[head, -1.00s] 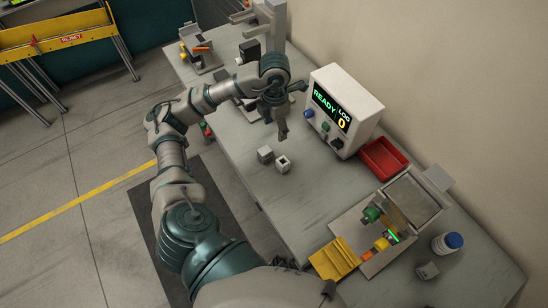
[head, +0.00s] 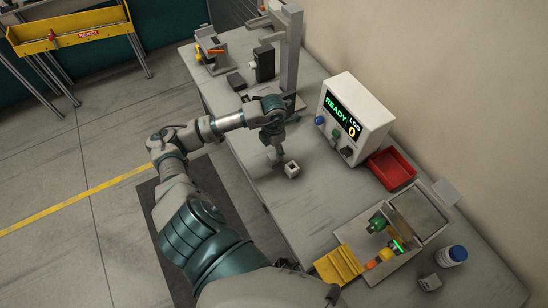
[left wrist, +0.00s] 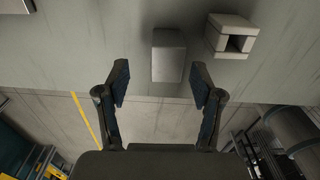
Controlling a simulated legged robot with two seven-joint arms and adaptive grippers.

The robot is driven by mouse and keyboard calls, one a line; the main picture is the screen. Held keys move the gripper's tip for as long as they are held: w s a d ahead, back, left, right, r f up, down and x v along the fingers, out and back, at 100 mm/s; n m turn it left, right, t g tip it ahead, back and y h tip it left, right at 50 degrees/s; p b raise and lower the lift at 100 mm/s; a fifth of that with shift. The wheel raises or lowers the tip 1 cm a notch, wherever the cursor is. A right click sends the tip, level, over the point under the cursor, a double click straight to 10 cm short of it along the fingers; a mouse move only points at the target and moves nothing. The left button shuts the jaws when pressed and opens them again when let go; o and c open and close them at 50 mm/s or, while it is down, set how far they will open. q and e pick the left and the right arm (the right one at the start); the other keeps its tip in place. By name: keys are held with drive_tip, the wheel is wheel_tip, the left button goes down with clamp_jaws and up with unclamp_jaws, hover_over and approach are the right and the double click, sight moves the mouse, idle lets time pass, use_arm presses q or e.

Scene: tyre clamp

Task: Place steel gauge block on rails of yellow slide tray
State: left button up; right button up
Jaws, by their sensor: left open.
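A plain solid grey block, which looks like the steel gauge block (left wrist: 168,56), stands on the bench in the left wrist view. In the head view my arm hides it. My left gripper (head: 276,157) is open and empty at the bench's near edge; in the left wrist view its fingers (left wrist: 159,84) are spread, with the grey block just beyond the tips, between their lines. The yellow slide tray (head: 338,266), with raised ridges, is at the front of the bench beside the clamp fixture. My right gripper is not in view.
A paler block with a square hole (head: 291,169) stands close right of the grey block, also in the left wrist view (left wrist: 231,37). A READY display box (head: 352,120), red bin (head: 391,168), clamp fixture (head: 410,215) and white bottle (head: 452,256) line the bench. Mid-bench is clear.

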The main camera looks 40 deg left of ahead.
sight(274, 154)
use_arm(q)
drive_tip(key=f, duration=0.3)
drive_tip(key=f+p, duration=0.1)
drive_tip(key=shift+s+d+f, duration=0.1)
drive_tip(key=shift+d+f, duration=0.15)
drive_tip(key=shift+d, duration=0.1)
drive_tip(key=shift+d+f, duration=0.2)
drive_tip(key=shift+f, duration=0.1)
drive_tip(key=shift+c, duration=0.3)
drive_tip(key=shift+a, duration=0.3)
clamp_jaws()
